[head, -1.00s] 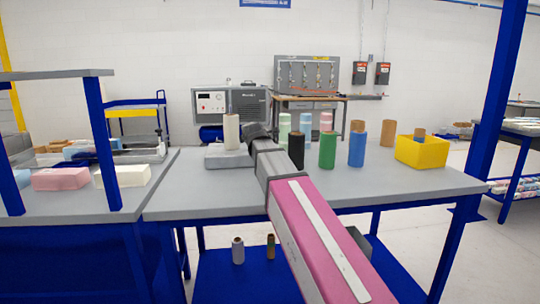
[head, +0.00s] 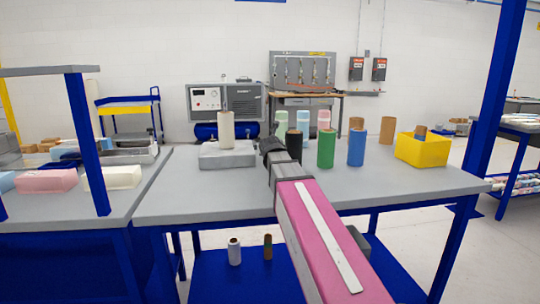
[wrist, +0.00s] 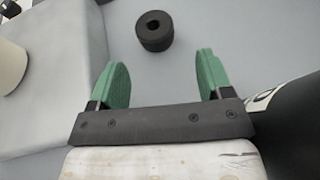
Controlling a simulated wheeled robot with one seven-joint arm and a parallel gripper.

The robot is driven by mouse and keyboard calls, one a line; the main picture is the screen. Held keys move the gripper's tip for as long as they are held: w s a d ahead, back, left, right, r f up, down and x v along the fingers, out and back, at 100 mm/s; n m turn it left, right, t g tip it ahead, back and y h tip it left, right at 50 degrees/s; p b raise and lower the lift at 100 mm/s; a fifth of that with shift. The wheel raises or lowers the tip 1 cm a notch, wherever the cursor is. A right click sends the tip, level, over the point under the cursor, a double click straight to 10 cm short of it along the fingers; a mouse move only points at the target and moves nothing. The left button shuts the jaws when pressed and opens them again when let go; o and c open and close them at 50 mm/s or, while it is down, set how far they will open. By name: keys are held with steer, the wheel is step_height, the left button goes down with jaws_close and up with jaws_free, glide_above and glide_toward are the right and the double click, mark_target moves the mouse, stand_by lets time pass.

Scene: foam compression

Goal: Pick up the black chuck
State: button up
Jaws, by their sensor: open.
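The black chuck (wrist: 154,39) is a short black ring with a centre hole, lying on the grey tabletop. In the wrist view it is beyond my open green fingertips, roughly midway between them and apart from both. My gripper (wrist: 162,75) is open and empty, its two green pads spread wide. In the head view the end of my arm is over the table, between the grey block and the black cylinder; I cannot make out the chuck or fingers there.
A grey block (head: 228,160) with a cream cylinder (head: 226,130) stands left of my gripper. A black cylinder (head: 294,146) stands close on the right, also large in the wrist view (wrist: 290,125). Green (head: 326,149) and blue (head: 356,148) cylinders and a yellow bin (head: 422,152) stand farther right.

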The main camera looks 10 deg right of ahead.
steer(key=x, duration=0.9)
steer(key=shift+w, duration=0.3)
steer(key=c, duration=0.8)
steer(key=shift+r, duration=0.1)
